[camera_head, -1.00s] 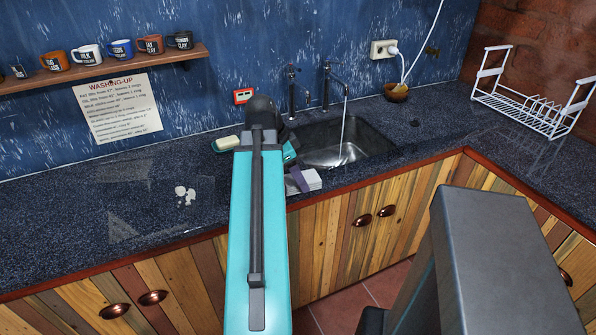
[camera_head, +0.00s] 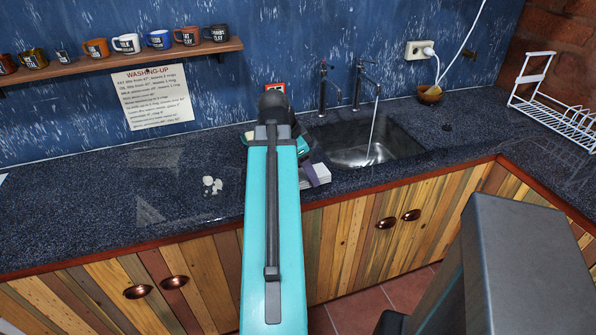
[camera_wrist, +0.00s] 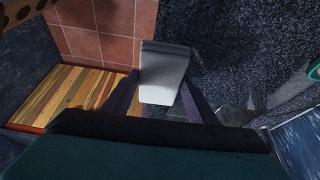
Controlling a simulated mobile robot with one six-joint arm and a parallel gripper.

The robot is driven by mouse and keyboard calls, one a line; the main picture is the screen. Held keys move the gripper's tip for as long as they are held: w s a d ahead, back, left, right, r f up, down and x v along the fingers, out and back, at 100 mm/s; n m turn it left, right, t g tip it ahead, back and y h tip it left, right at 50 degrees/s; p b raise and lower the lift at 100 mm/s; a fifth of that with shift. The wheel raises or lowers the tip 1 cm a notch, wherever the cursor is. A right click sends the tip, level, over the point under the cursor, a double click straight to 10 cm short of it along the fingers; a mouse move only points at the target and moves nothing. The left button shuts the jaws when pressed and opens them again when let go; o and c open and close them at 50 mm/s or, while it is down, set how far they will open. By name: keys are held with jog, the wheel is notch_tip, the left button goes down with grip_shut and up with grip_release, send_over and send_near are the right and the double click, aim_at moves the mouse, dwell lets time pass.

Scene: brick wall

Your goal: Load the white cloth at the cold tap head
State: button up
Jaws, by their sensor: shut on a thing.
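My gripper (camera_wrist: 160,98) is shut on the white cloth (camera_wrist: 162,68), a flat pale block-like piece between the two dark fingers in the wrist view. In the head view the cloth (camera_head: 317,174) shows at the counter's front edge, just before the sink, and my arm partly hides the gripper. Two dark taps stand behind the sink (camera_head: 400,143): a left tap (camera_head: 322,92) and a right tap (camera_head: 358,85). Water runs from the right tap into the basin.
White scraps (camera_head: 212,185) lie on the dark counter (camera_head: 90,195) left of my arm. A white dish rack (camera_head: 560,115) stands at the right. A small bowl (camera_head: 430,95) sits behind the sink. Mugs line a wall shelf (camera_head: 110,59). Wooden cupboards (camera_head: 345,240) run below.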

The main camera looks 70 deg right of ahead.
jog(key=w+a+n, duration=0.2)
jog(key=w, duration=0.4)
jog(key=w+a+n+t+h, duration=0.1)
jog(key=w+a+n, duration=0.1)
jog(key=w, duration=0.5)
jog(key=w+a+n+t, duration=0.1)
jog(key=w+a+n, duration=0.1)
jog(key=w, duration=0.5)
jog(key=shift+a+r+n, duration=0.3)
jog(key=shift+r+n, duration=0.05)
jog(key=shift+n, duration=0.45)
jog(key=w+a+n+t, duration=0.3)
jog(key=w+a+n, duration=0.4)
jog(key=w+a, duration=0.65)
jog(key=w+a+r+n+t+y, duration=0.1)
jog(key=w+a+n, duration=0.3)
jog(key=a, duration=0.7)
jog(key=w+a+r+n+y, duration=0.1)
jog(key=w+a+n, duration=0.3)
jog(key=w+a, duration=0.4)
jog(key=w+a+r+n+t+y, duration=0.1)
jog(key=w+a+n, duration=0.4)
jog(key=a, duration=1)
jog(key=shift+w+a+r+t+y, duration=0.25)
jog(key=shift+w+a+t+y, duration=0.1)
jog(key=shift+w+y, duration=0.15)
